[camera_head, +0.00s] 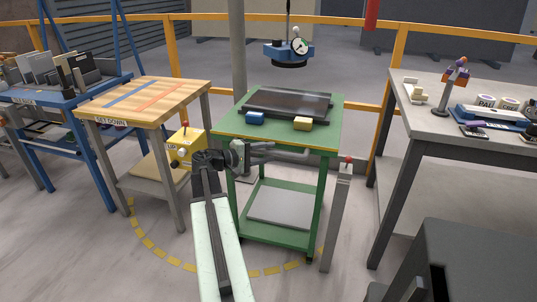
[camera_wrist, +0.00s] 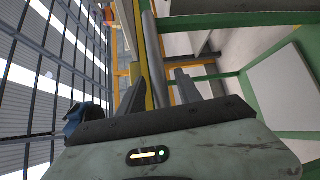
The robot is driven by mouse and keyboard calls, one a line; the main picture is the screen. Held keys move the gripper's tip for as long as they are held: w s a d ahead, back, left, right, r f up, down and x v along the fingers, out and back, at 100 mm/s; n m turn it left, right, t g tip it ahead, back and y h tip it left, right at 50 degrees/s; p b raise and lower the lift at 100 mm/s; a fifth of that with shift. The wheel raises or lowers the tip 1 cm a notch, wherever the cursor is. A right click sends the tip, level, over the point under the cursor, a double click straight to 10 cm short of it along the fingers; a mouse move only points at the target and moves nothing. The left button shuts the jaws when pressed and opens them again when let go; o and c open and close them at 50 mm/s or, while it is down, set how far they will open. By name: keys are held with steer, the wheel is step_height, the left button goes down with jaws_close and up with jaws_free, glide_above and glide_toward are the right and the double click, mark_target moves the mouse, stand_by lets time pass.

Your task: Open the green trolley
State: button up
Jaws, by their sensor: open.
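The green trolley (camera_head: 226,128) stands in the middle of the head view, with a green top and a lower shelf. A grey bar-like handle (camera_head: 285,152) sticks out at its front, under the top edge. My gripper (camera_head: 238,156) is at the left end of this handle. In the wrist view, my gripper (camera_wrist: 160,88) is open, with a grey bar (camera_wrist: 158,55) showing between and beyond its fingers. I cannot tell whether the fingers touch it. The trolley's green frame (camera_wrist: 262,105) shows at the right there.
A yellow box (camera_head: 186,146) stands left, a grey post (camera_head: 338,215) right. A wooden-topped table (camera_head: 150,98) and a grey workbench (camera_head: 430,115) flank it.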

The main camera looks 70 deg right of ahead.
steer(key=shift+s+d, duration=0.15)
jaws_close()
stand_by(1.4)
